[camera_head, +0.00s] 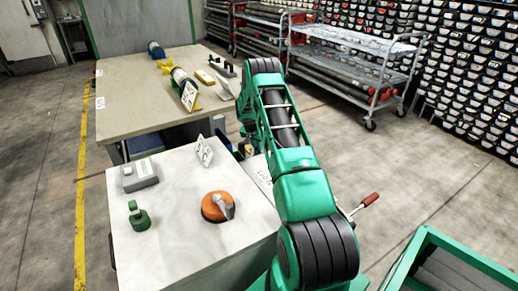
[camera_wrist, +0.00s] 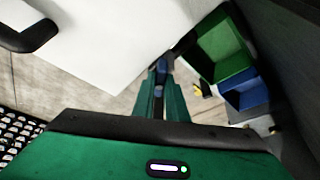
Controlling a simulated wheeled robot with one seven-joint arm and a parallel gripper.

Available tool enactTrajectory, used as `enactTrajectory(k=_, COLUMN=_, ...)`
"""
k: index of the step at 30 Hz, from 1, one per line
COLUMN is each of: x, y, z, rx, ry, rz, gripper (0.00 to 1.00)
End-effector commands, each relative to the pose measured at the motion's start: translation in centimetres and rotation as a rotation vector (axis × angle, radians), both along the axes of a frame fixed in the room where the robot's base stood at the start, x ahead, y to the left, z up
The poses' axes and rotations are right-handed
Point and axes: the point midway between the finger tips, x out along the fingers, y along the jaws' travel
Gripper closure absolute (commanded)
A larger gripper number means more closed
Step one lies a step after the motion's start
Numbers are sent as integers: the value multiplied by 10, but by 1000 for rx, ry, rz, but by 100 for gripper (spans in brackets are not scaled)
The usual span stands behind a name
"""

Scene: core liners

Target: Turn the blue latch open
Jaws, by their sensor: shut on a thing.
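In the wrist view, my gripper (camera_wrist: 158,98) has its two green fingers close together around a narrow blue part, the blue latch (camera_wrist: 161,66). The latch shows between and just beyond the fingertips, beside a white panel edge. Its pivot and how far it is turned cannot be made out. In the head view, my green arm reaches up and over beyond the white-topped cabinet, and my own links hide the fingertips and the latch.
The white-topped cabinet (camera_head: 165,240) bears an orange knob with a grey lever (camera_head: 217,206), a green fitting (camera_head: 139,217) and a grey box (camera_head: 139,175). A green bin (camera_wrist: 225,48) and a blue bin (camera_wrist: 243,96) lie right of my gripper. A long workbench (camera_head: 140,95) stands behind.

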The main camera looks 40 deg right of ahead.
Motion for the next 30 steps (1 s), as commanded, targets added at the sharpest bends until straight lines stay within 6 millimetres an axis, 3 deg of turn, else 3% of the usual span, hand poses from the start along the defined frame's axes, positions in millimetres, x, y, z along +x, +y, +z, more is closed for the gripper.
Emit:
enactTrajectory(k=15, x=5, y=0, z=0, rx=-2, ry=-2, rz=-444, gripper=100)
enactTrajectory(k=30, x=5, y=-1, z=1, rx=-2, ry=-1, rz=-626, gripper=100)
